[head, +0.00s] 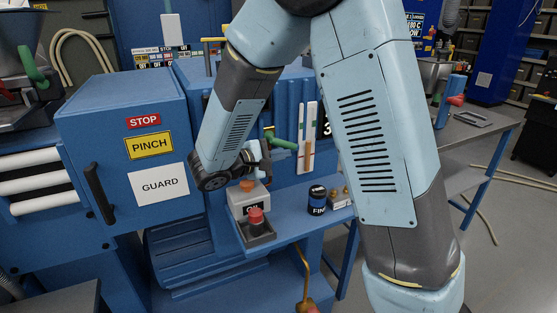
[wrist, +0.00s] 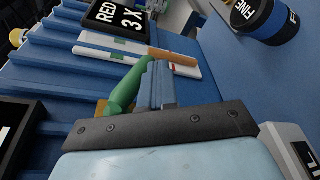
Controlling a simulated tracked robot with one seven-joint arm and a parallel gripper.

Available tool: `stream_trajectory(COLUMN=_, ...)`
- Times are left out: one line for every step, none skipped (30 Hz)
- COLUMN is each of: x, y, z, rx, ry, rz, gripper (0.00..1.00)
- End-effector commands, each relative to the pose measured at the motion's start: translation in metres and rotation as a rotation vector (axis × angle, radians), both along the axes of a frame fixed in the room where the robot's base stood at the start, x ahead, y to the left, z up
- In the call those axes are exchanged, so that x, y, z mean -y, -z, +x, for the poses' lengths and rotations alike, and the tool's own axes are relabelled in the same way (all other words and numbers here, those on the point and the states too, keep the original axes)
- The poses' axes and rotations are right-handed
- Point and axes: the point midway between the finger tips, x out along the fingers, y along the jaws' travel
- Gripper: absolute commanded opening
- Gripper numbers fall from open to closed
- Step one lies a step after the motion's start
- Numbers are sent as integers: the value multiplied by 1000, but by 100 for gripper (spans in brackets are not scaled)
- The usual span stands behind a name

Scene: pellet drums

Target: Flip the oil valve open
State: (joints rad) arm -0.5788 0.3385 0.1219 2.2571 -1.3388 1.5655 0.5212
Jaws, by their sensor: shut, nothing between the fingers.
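The oil valve appears to be the green lever (head: 288,142) beside the sight gauge (head: 307,140) on the blue machine; no label on it is readable. In the wrist view the green lever (wrist: 127,90) lies just left of my fingers, slanting up toward the gauge (wrist: 100,48). My gripper (head: 281,146) is at the lever in the head view and partly covers it. In the wrist view my gripper (wrist: 158,75) is shut with its fingers together and nothing between them. The fingers look very near the lever; I cannot tell whether they touch.
A control box (head: 247,198) and a red button (head: 256,216) sit below my gripper. A dark can (head: 317,199) stands on the blue shelf to the right. The guard door (head: 130,160) is at left.

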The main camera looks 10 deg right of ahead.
Motion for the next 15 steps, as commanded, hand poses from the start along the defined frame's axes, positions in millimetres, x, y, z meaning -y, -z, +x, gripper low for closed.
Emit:
stream_trajectory(x=1, y=-1, z=1, rx=1, ry=0, rz=0, gripper=0)
stream_trajectory(x=2, y=-1, z=1, rx=1, ry=0, rz=0, gripper=0)
stream_trajectory(x=3, y=-2, z=1, rx=2, ry=1, rz=0, gripper=0)
stream_trajectory(x=3, y=-2, z=1, rx=1, ry=2, rz=1, gripper=0)
stream_trajectory(x=4, y=-2, z=2, rx=1, ry=2, rz=1, gripper=0)
stream_trajectory(x=4, y=-2, z=2, rx=1, ry=3, rz=1, gripper=0)
stream_trajectory(x=5, y=-2, z=2, rx=1, ry=3, rz=1, gripper=0)
stream_trajectory(x=5, y=-2, z=2, rx=1, ry=4, rz=1, gripper=0)
stream_trajectory(x=5, y=-2, z=2, rx=1, ry=4, rz=1, gripper=0)
stream_trajectory(x=5, y=-2, z=2, rx=1, ry=5, rz=1, gripper=0)
stream_trajectory(x=6, y=-2, z=2, rx=1, ry=5, rz=1, gripper=0)
stream_trajectory(x=6, y=-2, z=2, rx=1, ry=5, rz=1, gripper=0)
stream_trajectory(x=6, y=-2, z=2, rx=1, ry=6, rz=1, gripper=0)
stream_trajectory(x=6, y=-2, z=2, rx=1, ry=6, rz=1, gripper=0)
stream_trajectory(x=6, y=-2, z=2, rx=0, ry=7, rz=1, gripper=0)
